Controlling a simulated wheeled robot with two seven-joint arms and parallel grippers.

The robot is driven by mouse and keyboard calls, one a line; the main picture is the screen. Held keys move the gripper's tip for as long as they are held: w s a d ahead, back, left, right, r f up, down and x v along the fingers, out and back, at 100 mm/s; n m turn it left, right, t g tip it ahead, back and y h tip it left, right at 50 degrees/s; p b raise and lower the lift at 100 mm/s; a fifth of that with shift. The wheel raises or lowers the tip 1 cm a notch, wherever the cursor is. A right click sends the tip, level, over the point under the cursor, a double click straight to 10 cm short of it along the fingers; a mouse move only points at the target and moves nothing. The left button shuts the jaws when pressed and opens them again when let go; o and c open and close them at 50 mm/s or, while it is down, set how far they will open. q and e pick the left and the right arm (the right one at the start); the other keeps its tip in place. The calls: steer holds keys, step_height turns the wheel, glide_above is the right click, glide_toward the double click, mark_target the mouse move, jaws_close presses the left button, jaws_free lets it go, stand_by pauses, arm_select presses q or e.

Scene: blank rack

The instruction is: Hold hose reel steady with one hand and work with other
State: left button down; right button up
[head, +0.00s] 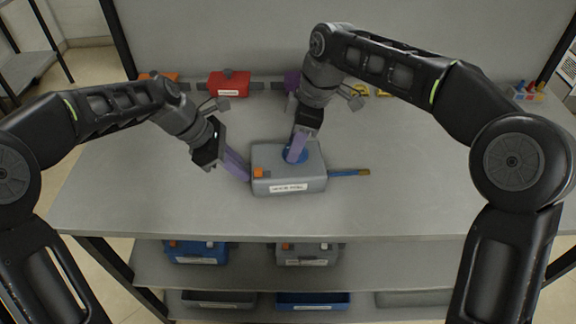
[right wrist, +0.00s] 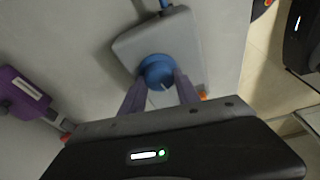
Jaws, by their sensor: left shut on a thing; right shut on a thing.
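The hose reel is a grey box (head: 310,178) with a white label on its front, an orange block at its left top and a blue knob (head: 303,155) on top. A blue hose end (head: 348,172) with a brown tip sticks out at its right. My left gripper (head: 241,172) has its purple fingers at the box's left side and is shut on it. My right gripper (head: 297,150) comes from above and is shut on the blue knob. In the right wrist view the knob (right wrist: 157,72) sits between the purple fingers, with the grey box (right wrist: 185,40) behind it.
A red box (head: 229,84), an orange thing, a purple thing and yellow items stand along the back of the grey table (head: 150,205). A small rack of coloured items (head: 526,92) is at the back right. The table front is clear.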

steer(key=c, duration=0.5)
steer(key=m+t, duration=0.1)
steer(key=m, duration=0.4)
steer(key=shift+m, duration=0.3)
steer(key=m+t+h, duration=0.1)
steer(key=m, duration=0.3)
steer(key=shift+m, duration=0.3)
steer(key=m, duration=0.3)
steer(key=m+h, duration=0.1)
steer(key=m, duration=0.1)
steer(key=shift+m+t+h, duration=0.3)
steer(key=shift+m, duration=0.1)
steer(key=o, duration=1.1)
steer(key=shift+c, duration=0.2)
